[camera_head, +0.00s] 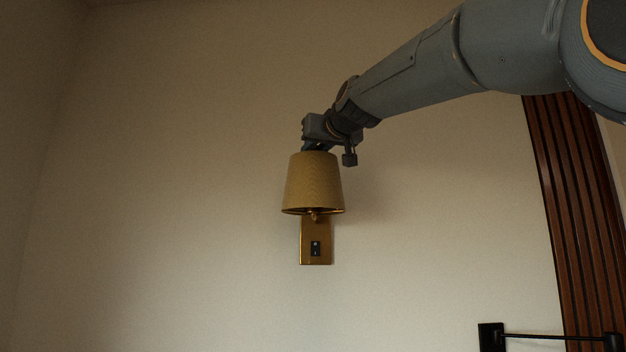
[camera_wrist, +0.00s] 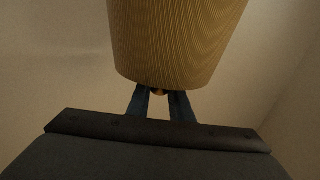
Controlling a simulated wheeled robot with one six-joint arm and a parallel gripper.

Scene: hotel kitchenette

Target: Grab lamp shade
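The lamp shade (camera_head: 313,183) is tan, ribbed and tapered, wider at its bottom. It hangs upright on a brass wall lamp (camera_head: 305,245) with a dark socket or switch plate. My gripper (camera_head: 314,147) is at the narrow top of the shade, coming from above. In the wrist view the shade (camera_wrist: 178,40) fills the upper middle. My gripper's two blue fingers (camera_wrist: 160,104) stand apart, with a gap between them. A small brass piece shows in that gap at the shade's edge. The fingertips are hidden by the shade, so contact cannot be told.
The plain beige wall around the lamp is clear. A dark red-brown slatted panel (camera_head: 580,210) stands at the right. A black wall-mounted fixture with a thin bar (camera_head: 491,337) is at the lower right.

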